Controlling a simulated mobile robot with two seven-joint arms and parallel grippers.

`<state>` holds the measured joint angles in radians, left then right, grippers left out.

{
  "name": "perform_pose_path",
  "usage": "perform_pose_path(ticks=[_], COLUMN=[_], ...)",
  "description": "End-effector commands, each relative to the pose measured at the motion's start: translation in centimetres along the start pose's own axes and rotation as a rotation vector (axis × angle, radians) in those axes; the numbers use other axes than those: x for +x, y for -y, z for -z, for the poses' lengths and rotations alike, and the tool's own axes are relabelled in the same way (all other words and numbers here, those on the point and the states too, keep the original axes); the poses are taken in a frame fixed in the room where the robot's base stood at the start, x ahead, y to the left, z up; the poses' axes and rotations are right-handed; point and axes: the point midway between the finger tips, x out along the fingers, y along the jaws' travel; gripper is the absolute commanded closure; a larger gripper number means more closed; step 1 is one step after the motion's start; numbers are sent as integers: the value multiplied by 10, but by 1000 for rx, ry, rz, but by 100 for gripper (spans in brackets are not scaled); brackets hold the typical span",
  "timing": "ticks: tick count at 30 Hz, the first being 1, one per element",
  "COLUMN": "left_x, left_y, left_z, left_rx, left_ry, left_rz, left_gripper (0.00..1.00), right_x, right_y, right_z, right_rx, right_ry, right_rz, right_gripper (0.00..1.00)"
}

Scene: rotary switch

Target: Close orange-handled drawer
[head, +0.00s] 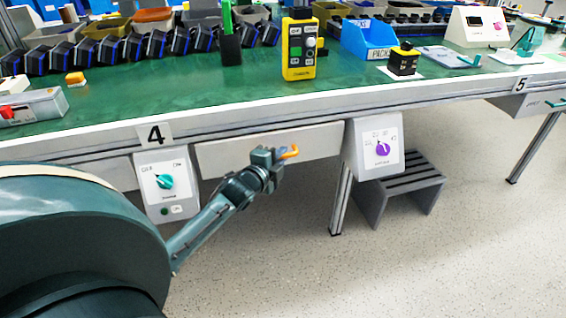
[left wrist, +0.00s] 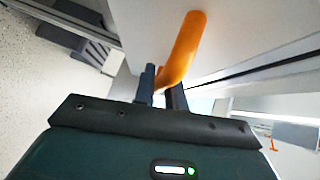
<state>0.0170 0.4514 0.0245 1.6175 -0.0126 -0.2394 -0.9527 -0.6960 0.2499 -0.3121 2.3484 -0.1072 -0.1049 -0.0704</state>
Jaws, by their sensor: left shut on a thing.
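The orange handle (head: 290,152) sits on the light grey drawer front (head: 322,142) under the green workbench, between two hanging switch boxes. My left gripper (head: 272,156) is at the handle, shut on it. In the left wrist view the handle (left wrist: 184,48) rises from between the fingers (left wrist: 164,90), in front of the pale drawer front (left wrist: 240,30). How far the drawer stands out is hard to tell. My right gripper is in neither view.
A switch box with a teal knob (head: 164,182) hangs left of the drawer. One with a purple knob (head: 382,149) hangs right, near a table leg (head: 340,200) and a grey step stool (head: 404,187). The speckled floor in front is clear.

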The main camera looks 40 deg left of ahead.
Motion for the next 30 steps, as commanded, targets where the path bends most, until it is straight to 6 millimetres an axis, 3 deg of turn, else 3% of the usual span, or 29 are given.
perform_pose_path(ticks=[11,12,14,22,26,30], left_x=[8,8,8,7,-3,-28], left_y=[3,4,4,5,5,4], left_z=[-9,-10,-10,-9,-8,-8], left_rx=[-1,0,0,0,0,-1], left_ry=[5,5,5,4,3,3], left_rz=[0,1,1,3,1,-3], left_gripper=[100,85,80,78,78,78], right_x=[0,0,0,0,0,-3], right_y=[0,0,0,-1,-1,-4], right_z=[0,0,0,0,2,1], right_rx=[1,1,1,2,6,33], right_ry=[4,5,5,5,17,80], right_rz=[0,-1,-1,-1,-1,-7], right_gripper=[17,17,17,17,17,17])
